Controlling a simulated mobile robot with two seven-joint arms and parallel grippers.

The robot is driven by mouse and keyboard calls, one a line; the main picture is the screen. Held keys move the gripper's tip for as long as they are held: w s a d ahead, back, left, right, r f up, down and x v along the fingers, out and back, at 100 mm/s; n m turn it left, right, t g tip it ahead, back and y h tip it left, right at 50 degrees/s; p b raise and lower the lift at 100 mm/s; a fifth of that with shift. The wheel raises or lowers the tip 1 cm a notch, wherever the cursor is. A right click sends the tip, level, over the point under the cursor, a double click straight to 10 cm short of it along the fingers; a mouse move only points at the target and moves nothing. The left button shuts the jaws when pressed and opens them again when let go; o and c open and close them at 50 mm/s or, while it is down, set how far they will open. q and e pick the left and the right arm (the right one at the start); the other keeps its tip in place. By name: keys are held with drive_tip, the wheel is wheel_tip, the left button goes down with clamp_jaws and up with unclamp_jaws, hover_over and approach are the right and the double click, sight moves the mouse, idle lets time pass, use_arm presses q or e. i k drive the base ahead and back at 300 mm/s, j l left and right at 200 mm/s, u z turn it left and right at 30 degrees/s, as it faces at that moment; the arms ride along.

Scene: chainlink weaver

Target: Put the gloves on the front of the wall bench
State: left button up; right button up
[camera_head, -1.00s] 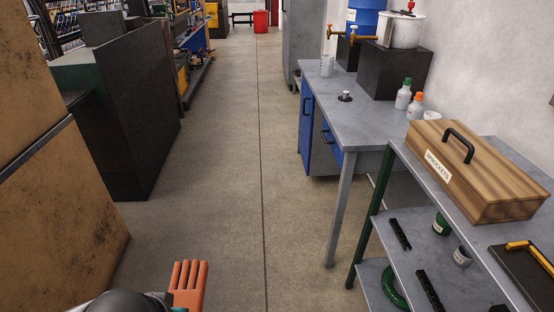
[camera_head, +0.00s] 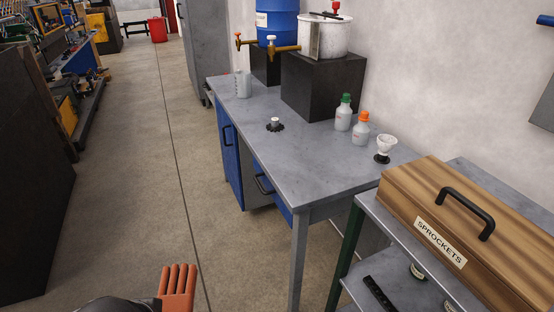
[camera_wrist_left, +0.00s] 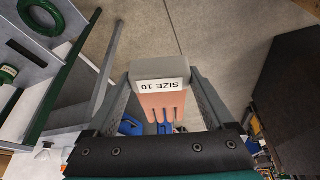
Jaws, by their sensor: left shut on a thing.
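The orange gloves (camera_head: 178,287) show at the bottom of the head view, fingers up, over the floor. In the left wrist view the gloves (camera_wrist_left: 163,106) have a grey cuff with a "SIZE 10" label. My left gripper (camera_wrist_left: 162,84) is shut on the cuff, one finger on each side; in the head view only a dark part of my arm shows beside the gloves. The grey bench along the wall (camera_head: 225,107), with blue cabinet fronts, stands right of and beyond the gloves. Its near front part is bare. My right gripper is out of view.
On the bench are a clear beaker (camera_head: 242,84), a small black-based fitting (camera_head: 275,125), two bottles (camera_head: 343,112), a white cup (camera_head: 386,147) and a dark block (camera_head: 322,90) under a pot. A shelf with a sprockets box (camera_head: 450,215) stands nearer right. The floor aisle is clear.

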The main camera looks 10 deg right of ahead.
sight(289, 144)
drive_tip(key=i+l+z, duration=0.1)
drive_tip(key=i+z, duration=0.5)
drive_tip(key=z, duration=0.15)
drive_tip(key=i+z, duration=0.25)
drive_tip(key=z, duration=0.15)
drive_tip(key=i+j+z, duration=0.2)
drive_tip(key=z, duration=0.2)
drive_tip(key=i, duration=0.1)
